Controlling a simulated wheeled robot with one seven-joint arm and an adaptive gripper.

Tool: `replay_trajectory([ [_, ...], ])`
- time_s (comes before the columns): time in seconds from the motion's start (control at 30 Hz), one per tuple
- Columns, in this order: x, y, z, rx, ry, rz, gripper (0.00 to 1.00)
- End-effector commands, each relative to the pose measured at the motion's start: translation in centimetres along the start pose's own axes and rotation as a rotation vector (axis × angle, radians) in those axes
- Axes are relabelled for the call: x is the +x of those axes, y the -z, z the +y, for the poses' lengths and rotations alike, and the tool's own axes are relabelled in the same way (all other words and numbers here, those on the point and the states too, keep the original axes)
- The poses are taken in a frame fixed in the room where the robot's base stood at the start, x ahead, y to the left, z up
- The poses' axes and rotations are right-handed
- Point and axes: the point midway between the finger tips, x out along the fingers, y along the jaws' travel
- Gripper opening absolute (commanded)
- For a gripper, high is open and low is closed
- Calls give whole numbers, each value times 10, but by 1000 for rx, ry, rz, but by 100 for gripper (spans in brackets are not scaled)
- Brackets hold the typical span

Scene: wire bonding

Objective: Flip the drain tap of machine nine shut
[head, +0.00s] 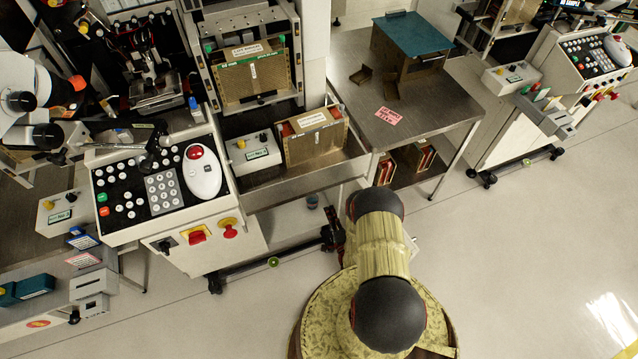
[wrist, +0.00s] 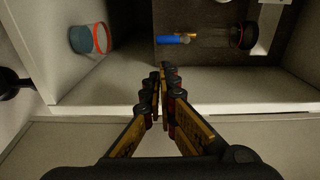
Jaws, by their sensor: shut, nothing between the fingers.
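In the wrist view the drain tap shows as a small blue lever (wrist: 172,39) with a brass-coloured end, on a dark panel inside a pale recess. The lever lies about level in the picture, in line with a thin fitting leading to a clear bowl with a dark rim (wrist: 243,36). My gripper (wrist: 166,72) is shut and empty, with its fingertips below the lever in the picture and apart from it. In the head view my gripper (head: 333,235) is low beside the machine bench, partly behind my arm. The tap cannot be made out there.
A red-and-blue cup (wrist: 90,38) stands left of the tap in the recess. The pale frame edge (wrist: 200,103) crosses below the fingertips. The machine's control panel (head: 160,180) is at left, the steel table (head: 440,110) at right. The floor at right is clear.

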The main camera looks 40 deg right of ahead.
Motion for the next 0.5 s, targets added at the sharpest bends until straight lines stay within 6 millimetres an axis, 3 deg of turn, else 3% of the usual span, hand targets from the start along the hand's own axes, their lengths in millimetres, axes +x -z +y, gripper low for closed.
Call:
replay_trajectory([
  [0.37, 0, 0, -5, 15, 22, 0, 0],
  [0.5, 8, 0, -5, 14, 24, -1, 0],
])
